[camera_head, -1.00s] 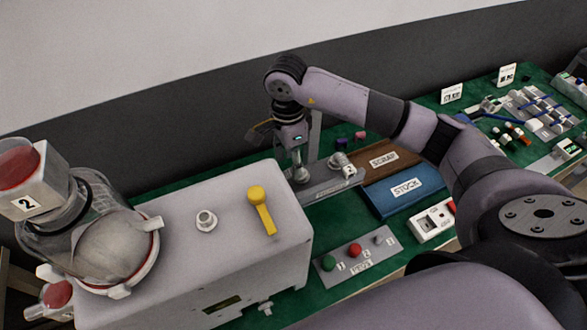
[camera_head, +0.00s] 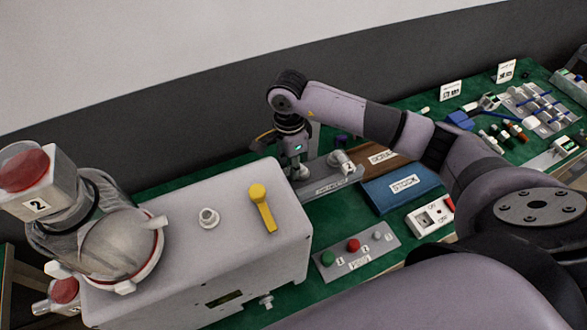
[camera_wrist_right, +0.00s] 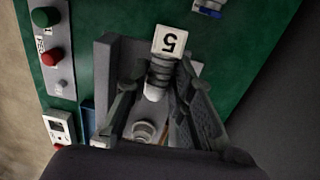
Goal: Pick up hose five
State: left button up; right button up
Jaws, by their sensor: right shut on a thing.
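Hose five (camera_wrist_right: 161,75) is a grey ribbed piece with a white tag (camera_wrist_right: 171,42) that reads 5, upside down in the right wrist view. My right gripper (camera_wrist_right: 160,82) has its two dark fingers on either side of the ribbed part and is shut on it. In the head view my right gripper (camera_head: 300,168) points down at the grey holder (camera_head: 331,186), behind the white pump body; its fingertips are partly hidden there. The hose is low at the holder; I cannot tell whether it touches it. My left gripper is not in view.
The pump (camera_head: 215,225) with a yellow lever (camera_head: 262,205) stands close at left. Another hose fitting (camera_head: 338,160) sits on the holder. A blue STOCK tray (camera_head: 403,193), brown tray (camera_head: 388,158) and button panel (camera_head: 356,248) lie to the right. A dark wall rises behind.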

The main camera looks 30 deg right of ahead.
grip_shut()
jog(key=shift+r, duration=0.1)
